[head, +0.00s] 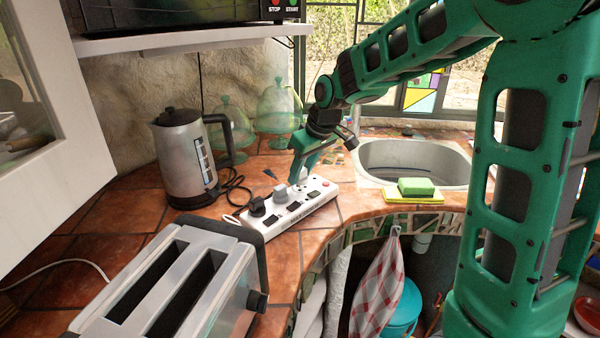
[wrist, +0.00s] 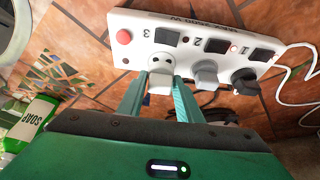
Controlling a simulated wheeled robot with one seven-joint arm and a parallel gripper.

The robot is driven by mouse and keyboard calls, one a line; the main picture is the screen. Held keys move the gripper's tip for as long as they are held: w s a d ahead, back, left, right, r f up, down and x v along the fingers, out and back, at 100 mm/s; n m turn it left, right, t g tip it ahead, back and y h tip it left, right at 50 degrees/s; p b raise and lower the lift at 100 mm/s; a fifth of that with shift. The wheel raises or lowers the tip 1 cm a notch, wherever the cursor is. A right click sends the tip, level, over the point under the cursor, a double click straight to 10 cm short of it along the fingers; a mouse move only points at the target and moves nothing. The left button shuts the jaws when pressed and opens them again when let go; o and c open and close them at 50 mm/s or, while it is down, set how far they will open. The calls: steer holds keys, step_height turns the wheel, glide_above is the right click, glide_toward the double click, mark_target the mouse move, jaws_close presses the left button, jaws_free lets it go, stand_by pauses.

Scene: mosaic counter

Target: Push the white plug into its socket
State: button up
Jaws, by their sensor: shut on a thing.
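The white power strip (head: 290,217) lies on the tiled counter; in the wrist view (wrist: 130,22) its sockets are numbered 1 to 3. My gripper (head: 298,180) is above its far right part. In the wrist view my gripper (wrist: 160,84) is shut on the white plug (wrist: 160,83), one finger on each side. The round socket 3 (wrist: 158,58) shows just beyond the plug, with its holes visible. The plug appears short of seated; the exact gap cannot be told. In the head view the plug is mostly hidden by my gripper.
A grey plug (wrist: 205,74) sits in socket 2 and a black plug (wrist: 245,80) in socket 1. A kettle (head: 188,155), glass domes (head: 275,105), toaster (head: 175,285), sink (head: 405,160) and green soap (head: 416,187) on a yellow sponge stand around.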

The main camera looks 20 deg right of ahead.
steer(key=shift+f, duration=0.9)
stand_by(0.4)
steer(key=o, duration=1.1)
steer(key=shift+r, duration=0.1)
steer(key=v, duration=1.1)
steer(key=s+d+f+m+g, duration=0.1)
steer(key=s+d+f+m, duration=0.2)
steer(key=s, duration=0.8)
steer(key=s+d+f+m+g+h, duration=0.1)
steer(key=s+d+f+m, duration=0.2)
steer(key=s+d, duration=0.4)
steer(key=s+d+f+m+g, duration=0.2)
steer(key=s+d+f+m, duration=0.2)
steer(key=s, duration=1.1)
steer(key=shift+s+d+f+m+h, duration=0.1)
steer(key=shift+s+d+m+h, duration=0.1)
steer(key=shift+d+m, duration=0.2)
steer(key=shift+s+d+m+h, duration=0.1)
steer(key=shift+d+m+h, duration=0.1)
steer(key=shift+d+m, duration=0.2)
